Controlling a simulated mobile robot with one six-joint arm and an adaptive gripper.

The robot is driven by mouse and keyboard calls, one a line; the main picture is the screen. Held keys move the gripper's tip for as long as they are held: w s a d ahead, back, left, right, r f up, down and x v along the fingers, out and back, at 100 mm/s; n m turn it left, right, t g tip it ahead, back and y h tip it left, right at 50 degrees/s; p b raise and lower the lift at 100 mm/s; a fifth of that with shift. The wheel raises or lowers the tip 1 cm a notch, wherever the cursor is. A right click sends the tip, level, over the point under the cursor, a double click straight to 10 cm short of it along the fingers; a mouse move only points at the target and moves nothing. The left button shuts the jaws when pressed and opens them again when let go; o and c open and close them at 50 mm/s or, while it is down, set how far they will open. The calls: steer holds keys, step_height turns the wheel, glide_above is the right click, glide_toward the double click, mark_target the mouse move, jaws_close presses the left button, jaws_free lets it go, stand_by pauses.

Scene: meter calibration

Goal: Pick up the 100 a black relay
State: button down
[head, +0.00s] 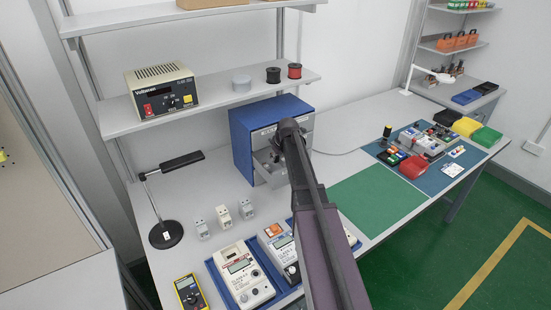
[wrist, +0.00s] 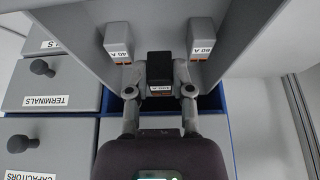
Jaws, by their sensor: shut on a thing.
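In the wrist view the black relay (wrist: 160,67) has a label at its near end that seems to read 100 A. My gripper (wrist: 164,90) is shut on it, one finger on each side. A grey relay marked 40 A (wrist: 117,37) is up and left of it, and a grey relay marked 60 A (wrist: 202,38) up and right, both inside an open grey drawer (wrist: 243,25). I cannot tell whether the black relay is clear of the drawer floor. In the head view my arm hides the relay, in front of the blue drawer cabinet (head: 240,148).
Closed drawers labelled TERMINALS (wrist: 45,88) and CAPACITORS (wrist: 40,150) sit beside the open one. In the head view, several small grey modules (head: 223,215), a black lamp (head: 166,234) and meters (head: 243,273) stand on the bench. The green mat (head: 378,203) is bare.

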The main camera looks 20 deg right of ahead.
step_height(320, 180, up, 3)
steer(key=shift+r+p, duration=0.15)
steer(key=shift+p, duration=1.1)
steer(key=shift+s+a+r, duration=0.1)
steer(key=shift+s+a, duration=0.05)
steer(key=shift+a, duration=0.15)
steer(key=s+a, duration=0.3)
steer(key=a, duration=0.5)
steer(key=s+a, duration=0.3)
steer(key=a, duration=0.5)
steer(key=shift+a, duration=0.1)
